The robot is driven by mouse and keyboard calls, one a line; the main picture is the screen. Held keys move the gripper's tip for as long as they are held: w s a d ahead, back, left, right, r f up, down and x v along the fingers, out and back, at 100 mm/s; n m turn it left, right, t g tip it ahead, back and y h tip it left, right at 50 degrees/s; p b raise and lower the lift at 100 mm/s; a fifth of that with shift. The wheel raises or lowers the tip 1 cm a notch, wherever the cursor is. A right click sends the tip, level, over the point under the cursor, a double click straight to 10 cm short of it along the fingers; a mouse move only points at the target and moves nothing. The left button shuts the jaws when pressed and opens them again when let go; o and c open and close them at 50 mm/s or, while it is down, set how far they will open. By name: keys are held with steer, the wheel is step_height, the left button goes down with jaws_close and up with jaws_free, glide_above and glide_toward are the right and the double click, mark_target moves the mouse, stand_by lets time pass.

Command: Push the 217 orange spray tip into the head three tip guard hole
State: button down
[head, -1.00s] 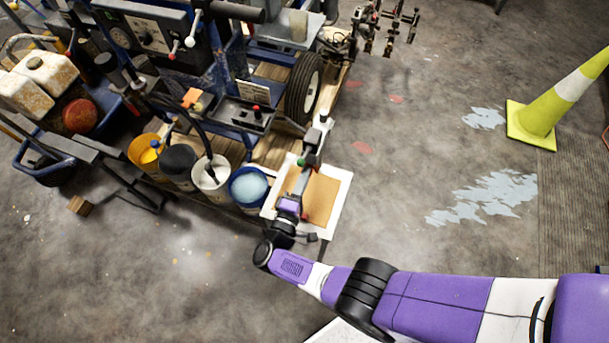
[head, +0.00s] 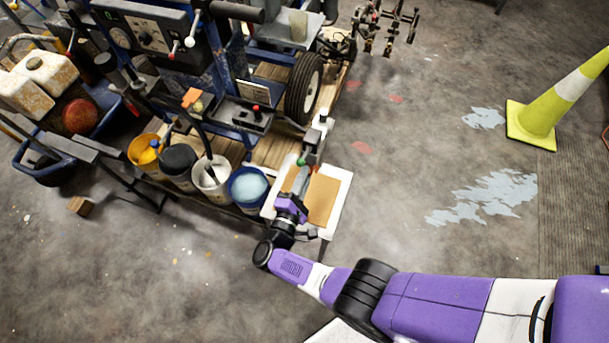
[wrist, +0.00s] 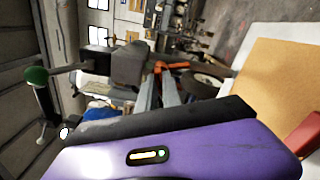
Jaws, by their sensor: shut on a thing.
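My gripper (head: 304,172) is over the board at the front of the striper. In the wrist view its grey fingers (wrist: 165,92) close on a small orange piece, which looks like the orange spray tip (wrist: 168,66); the number on it cannot be read. In the head view the tip is too small or hidden to make out. Several dark spray heads (head: 388,30) hang at the top right of the striper, well apart from my gripper. Which is head three, and its tip guard hole, cannot be told.
A white-edged tray (head: 345,185) with a tan board lies beneath my gripper. A green-knobbed lever (wrist: 37,75) is close by at the left of the wrist view. Buckets (head: 248,187) stand to the left, a black tyre (head: 303,88) behind. Floor to the right is open up to a yellow cone (head: 540,122).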

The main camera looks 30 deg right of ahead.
steer(key=shift+d+n, duration=0.15)
steer(key=shift+n, duration=0.95)
steer(key=c, duration=1.5)
jaws_free()
steer(key=o, duration=0.5)
steer(key=shift+w+r, duration=0.1)
steer(key=shift+w, duration=0.05)
steer(key=shift+w+a+r, duration=0.1)
steer(key=shift+a, duration=0.15)
steer(key=shift+c, duration=0.7)
steer(key=shift+a, duration=0.15)
steer(key=shift+o, duration=0.9)
steer(key=shift+s+a, duration=0.2)
steer(key=shift+a, duration=0.05)
steer(key=v, duration=0.6)
steer(key=shift+s, duration=0.3)
